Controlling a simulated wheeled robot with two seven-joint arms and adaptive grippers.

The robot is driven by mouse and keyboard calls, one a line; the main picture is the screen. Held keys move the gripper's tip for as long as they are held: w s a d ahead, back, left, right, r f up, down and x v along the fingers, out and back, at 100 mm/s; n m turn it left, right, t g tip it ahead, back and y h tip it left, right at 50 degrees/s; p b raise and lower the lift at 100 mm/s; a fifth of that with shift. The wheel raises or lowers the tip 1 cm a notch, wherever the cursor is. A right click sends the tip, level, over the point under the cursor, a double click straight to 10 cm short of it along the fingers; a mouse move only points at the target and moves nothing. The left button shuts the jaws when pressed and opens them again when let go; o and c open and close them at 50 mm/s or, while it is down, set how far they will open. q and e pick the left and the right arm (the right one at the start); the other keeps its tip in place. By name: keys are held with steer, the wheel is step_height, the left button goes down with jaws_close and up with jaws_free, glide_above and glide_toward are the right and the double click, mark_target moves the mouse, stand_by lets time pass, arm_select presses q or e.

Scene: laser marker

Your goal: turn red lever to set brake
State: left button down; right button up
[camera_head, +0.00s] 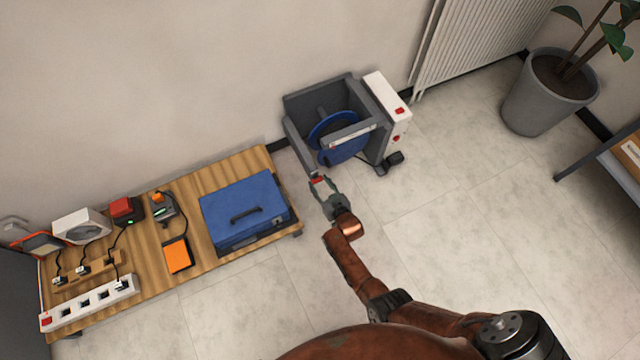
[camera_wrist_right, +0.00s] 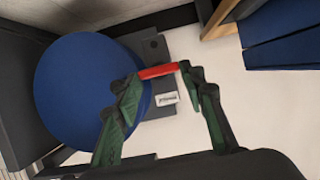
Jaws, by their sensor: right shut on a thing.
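The red lever (camera_head: 318,180) sits at the lower left of the grey machine (camera_head: 302,150), which holds a blue disc (camera_head: 345,148). In the right wrist view the red lever (camera_wrist_right: 158,71) spans between the fingertips, beside the large blue disc (camera_wrist_right: 80,90). My right gripper (camera_head: 321,182) reaches the lever from below in the head view. It also shows in the right wrist view (camera_wrist_right: 160,75), its two green and black fingers shut on the lever. My left gripper is not in view.
A wooden table (camera_head: 190,265) at left carries a blue case (camera_head: 245,212), a power strip (camera_head: 90,303) and several small devices. A black pedal-like part (camera_head: 390,163) lies right of the machine. A potted plant (camera_head: 545,95) stands at right. The floor between is clear.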

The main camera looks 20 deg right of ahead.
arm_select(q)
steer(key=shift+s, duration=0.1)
arm_select(e)
steer(key=shift+d, duration=0.1)
steer(key=shift+d+m+y, duration=0.1)
steer(key=shift+m+y, duration=0.3)
steer(key=shift+m, duration=0.1)
steer(key=shift+d+f+m+y, duration=0.2)
steer(key=shift+m+y, duration=0.4)
steer(key=shift+m, duration=0.2)
arm_select(q)
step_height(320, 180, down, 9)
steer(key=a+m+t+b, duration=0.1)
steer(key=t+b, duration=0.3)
steer(key=b, duration=0.2)
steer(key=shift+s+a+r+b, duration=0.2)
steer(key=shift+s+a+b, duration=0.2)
arm_select(e)
steer(key=shift+d+f+m+t+y, duration=0.2)
steer(key=shift+m+t+y, duration=0.45)
steer(key=shift+m, duration=1.15)
steer(key=shift+d+f+m+t+y, duration=0.1)
steer(key=shift+f+m+t+y, duration=0.15)
steer(key=shift+m+y, duration=1.15)
steer(key=shift+d+f+m+t+y, duration=0.15)
steer(key=shift+f+m+t+y, duration=0.2)
steer(key=shift+m, duration=1.85)
steer(key=shift+r, duration=0.1)
steer(key=o, duration=1.1)
steer(key=shift+o, duration=0.3)
